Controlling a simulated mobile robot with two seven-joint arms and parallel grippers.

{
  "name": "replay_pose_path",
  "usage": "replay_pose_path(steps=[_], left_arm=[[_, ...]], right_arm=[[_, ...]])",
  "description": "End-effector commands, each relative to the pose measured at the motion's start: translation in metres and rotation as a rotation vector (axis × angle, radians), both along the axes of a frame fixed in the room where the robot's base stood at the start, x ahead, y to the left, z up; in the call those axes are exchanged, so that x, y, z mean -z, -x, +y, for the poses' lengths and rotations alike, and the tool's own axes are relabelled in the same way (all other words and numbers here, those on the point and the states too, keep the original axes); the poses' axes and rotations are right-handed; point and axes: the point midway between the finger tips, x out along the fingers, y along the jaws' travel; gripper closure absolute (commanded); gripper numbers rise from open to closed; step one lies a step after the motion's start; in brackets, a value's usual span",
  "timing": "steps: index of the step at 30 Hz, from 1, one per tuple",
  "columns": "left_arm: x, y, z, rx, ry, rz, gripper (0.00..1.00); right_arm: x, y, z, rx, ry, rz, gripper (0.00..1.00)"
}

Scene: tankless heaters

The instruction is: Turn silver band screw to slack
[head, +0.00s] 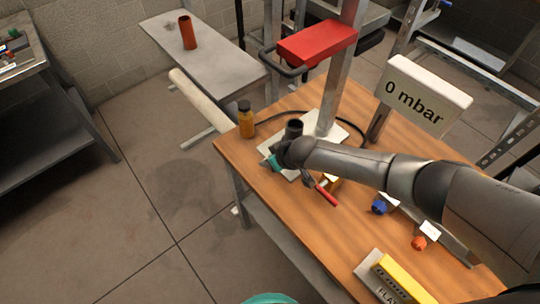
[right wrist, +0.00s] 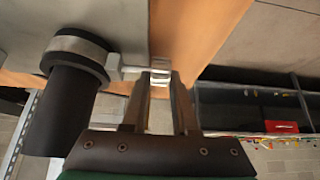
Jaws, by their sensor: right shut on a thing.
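The silver band (right wrist: 80,45) wraps around a black hose end (right wrist: 65,110) in the right wrist view. Its screw (right wrist: 160,72) sticks out sideways from the band, with a pale block-like head. My right gripper (right wrist: 158,85) is shut on the screw head, one finger on each side. In the head view, my right arm reaches in from the right and its gripper (head: 275,163) is low beside the black hose (head: 293,128). The arm hides the band and screw there. My left gripper is not in view.
The wooden bench (head: 235,150) carries an amber bottle (head: 246,122), a red-handled tool (head: 327,194), a blue knob (head: 379,207), an orange knob (head: 419,243) and a yellow block (head: 400,280). A sign reading 0 mbar (head: 420,95) and a red box (head: 316,42) stand behind the arm.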

Motion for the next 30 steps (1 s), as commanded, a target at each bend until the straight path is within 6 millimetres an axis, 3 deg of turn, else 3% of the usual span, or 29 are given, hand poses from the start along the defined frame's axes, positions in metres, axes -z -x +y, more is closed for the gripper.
replay_pose_path(steps=[15,30], left_arm=[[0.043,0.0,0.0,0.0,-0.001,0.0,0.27],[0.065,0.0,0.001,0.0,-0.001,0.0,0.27]], right_arm=[[0.004,-0.008,0.007,0.0,0.249,0.347,1.0],[0.003,-0.008,0.007,0.001,0.339,0.47,1.0]])
